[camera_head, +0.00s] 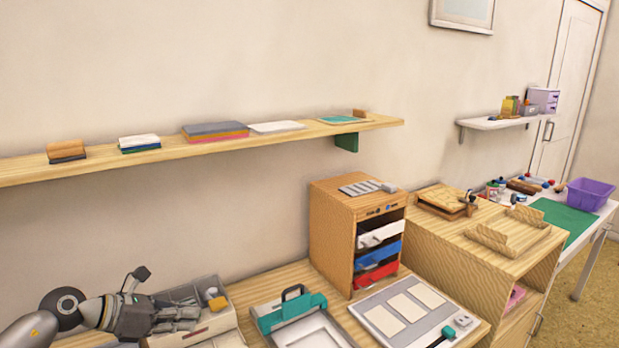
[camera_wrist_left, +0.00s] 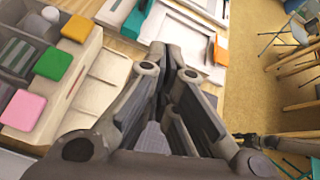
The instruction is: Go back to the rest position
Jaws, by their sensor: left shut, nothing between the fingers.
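My left arm comes in at the lower left of the head view. Its dark grey gripper (camera_head: 150,316) is over or beside a grey compartment tray (camera_head: 226,318), with part of the tray hidden behind it. In the left wrist view my left gripper (camera_wrist_left: 172,62) is shut, its fingers meeting with nothing between them. Pink, green and orange pads (camera_wrist_left: 55,67) show to its left.
A long wall shelf (camera_head: 365,124) holds flat stacks.

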